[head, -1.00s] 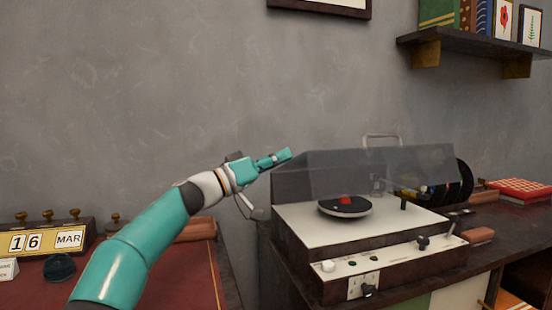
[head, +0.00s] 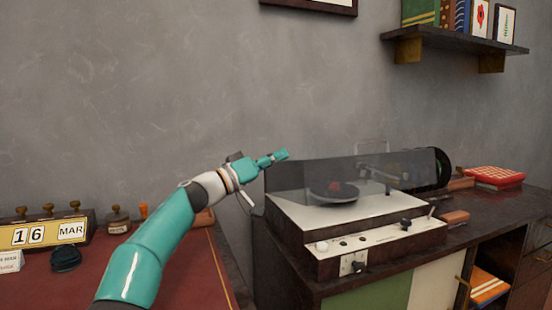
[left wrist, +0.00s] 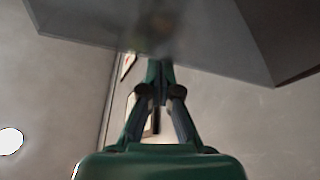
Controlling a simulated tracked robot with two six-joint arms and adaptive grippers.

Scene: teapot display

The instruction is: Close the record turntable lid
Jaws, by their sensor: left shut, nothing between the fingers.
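The record turntable (head: 385,242) stands on the dark cabinet, with a cream deck and a dark record (head: 334,197) on it. Its see-through grey lid (head: 290,177) is raised and tilted, with a gap between its lower edge and the deck. My left gripper (head: 283,155) is shut and empty at the lid's upper left corner. In the left wrist view, the lid (left wrist: 215,40) spans the top and the gripper's fingertips (left wrist: 160,68) reach its edge. I cannot tell whether they touch. My right gripper is out of view.
A red desk (head: 185,265) with a date block (head: 45,233) is at the left. A red checked box (head: 494,176) lies on the cabinet (head: 395,270) to the right. A shelf (head: 455,40) with books hangs above. The wall side above the lid is clear.

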